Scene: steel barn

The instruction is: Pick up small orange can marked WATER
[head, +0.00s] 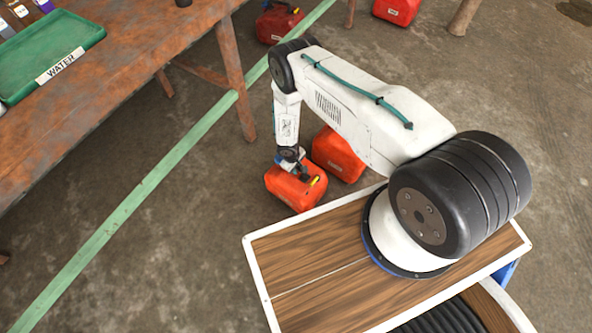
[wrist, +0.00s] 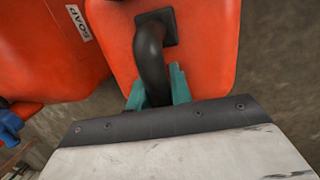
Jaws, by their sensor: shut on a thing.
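A small orange can (head: 287,190) with a yellow part on top is under my gripper (head: 296,168) in the head view, beside my base. In the wrist view, the teal fingers of my gripper (wrist: 158,88) are shut on the black handle of this orange can (wrist: 208,52). I see no label on the held can, so I cannot tell whether it is marked WATER. I cannot tell whether it touches the floor. A second orange-red can (head: 338,153) stands close beside it; in the wrist view the neighbouring can (wrist: 50,55) carries a label reading SOAP.
A rusty table (head: 110,75) at the upper left bears a green tray (head: 75,32) labelled WATER and several bottles. More red cans stand on the floor at the back, one near the table (head: 278,22) and one farther right (head: 397,10). A green stripe (head: 150,180) crosses the concrete floor.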

